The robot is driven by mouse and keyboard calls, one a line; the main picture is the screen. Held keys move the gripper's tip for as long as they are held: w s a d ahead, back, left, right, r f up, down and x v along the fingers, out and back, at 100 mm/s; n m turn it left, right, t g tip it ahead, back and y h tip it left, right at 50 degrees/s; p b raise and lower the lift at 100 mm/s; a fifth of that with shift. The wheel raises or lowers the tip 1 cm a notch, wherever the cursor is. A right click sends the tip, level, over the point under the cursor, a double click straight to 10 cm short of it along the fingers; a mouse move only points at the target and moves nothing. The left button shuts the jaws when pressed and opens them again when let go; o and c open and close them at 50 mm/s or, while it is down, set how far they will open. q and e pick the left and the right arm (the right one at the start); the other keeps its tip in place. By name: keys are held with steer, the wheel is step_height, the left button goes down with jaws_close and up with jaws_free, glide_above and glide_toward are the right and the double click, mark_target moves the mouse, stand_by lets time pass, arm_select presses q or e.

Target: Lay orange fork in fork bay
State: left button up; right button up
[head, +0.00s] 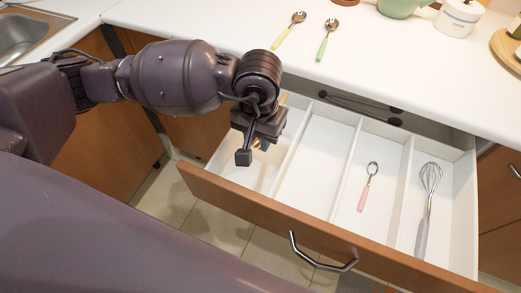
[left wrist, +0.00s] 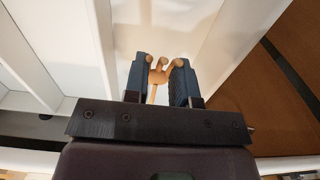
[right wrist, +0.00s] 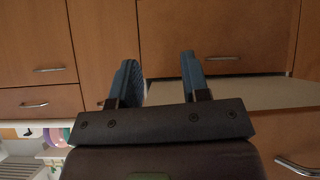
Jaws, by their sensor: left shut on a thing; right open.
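My left gripper (head: 258,148) is over the leftmost bay of the open drawer, pointing down. It is shut on the orange fork (left wrist: 158,76), whose prongs show between the fingers in the left wrist view. In the head view the arm mostly hides the fork; a bit of its handle (head: 283,98) shows behind the wrist. The leftmost bay (head: 238,168) looks bare where I can see it. I cannot tell whether the fork touches its floor. My right gripper (right wrist: 160,80) is open and empty, facing cabinet fronts.
The bay to the right (head: 315,175) is empty. Beyond it lie a pink spoon (head: 368,185) and a whisk (head: 428,195), each in its own bay. The drawer front (head: 300,235) has a metal handle. A yellow spoon (head: 288,30) and a green spoon (head: 325,40) lie on the counter.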

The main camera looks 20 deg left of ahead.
mark_target(259, 160)
arm_select(q)
step_height(259, 160, down, 5)
steer(key=shift+f+b, duration=0.15)
steer(key=shift+b, duration=0.4)
steer(key=shift+f, duration=0.35)
steer(key=shift+f, duration=0.1)
steer(key=o, duration=0.9)
